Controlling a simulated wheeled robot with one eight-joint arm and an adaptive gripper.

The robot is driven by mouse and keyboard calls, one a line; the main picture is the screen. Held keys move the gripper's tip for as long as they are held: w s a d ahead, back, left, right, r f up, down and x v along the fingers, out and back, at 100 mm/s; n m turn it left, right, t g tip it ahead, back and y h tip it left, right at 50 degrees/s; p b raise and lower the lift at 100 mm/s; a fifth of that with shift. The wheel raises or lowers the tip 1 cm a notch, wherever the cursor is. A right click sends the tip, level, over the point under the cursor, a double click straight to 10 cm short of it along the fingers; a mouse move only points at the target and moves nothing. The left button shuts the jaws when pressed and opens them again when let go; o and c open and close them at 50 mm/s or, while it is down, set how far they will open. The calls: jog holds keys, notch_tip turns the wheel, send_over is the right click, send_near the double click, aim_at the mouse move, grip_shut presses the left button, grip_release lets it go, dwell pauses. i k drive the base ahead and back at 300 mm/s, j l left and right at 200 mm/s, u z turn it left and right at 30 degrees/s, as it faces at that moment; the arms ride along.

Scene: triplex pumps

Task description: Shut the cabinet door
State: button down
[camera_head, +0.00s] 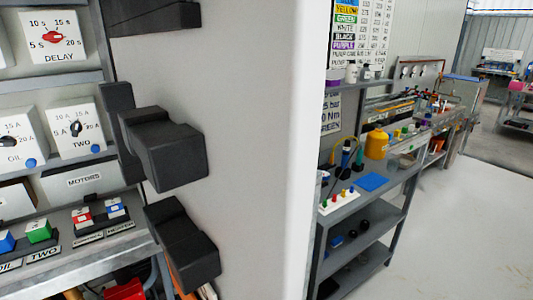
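A large pale grey upright panel (240,130) fills the middle of the view, very close, with a brighter rounded edge on its right. It looks like the cabinet door standing out towards me, but I cannot be sure. Black blocky parts (170,150) jut from its left side, with another below (185,250) and one at the top. I cannot tell whether they are handle or hinge parts. The cabinet's frame cannot be made out. I see nothing that is clearly my gripper.
A control rack (70,178) with dials and coloured buttons stands at left. Grey shelving (370,210) on the right holds a yellow container (377,144) and a blue mat (371,182). Pale floor (460,240) is clear at lower right. A further bench (510,95) stands at the back.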

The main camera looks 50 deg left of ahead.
aim_at(215, 107)
jog(key=i+u, duration=0.25)
jog(key=u, duration=0.15)
jog(key=i+l+u, duration=0.1)
jog(key=i+u, duration=0.15)
jog(key=u, duration=0.15)
jog(key=i+l+u, duration=0.2)
jog(key=u, duration=2.7)
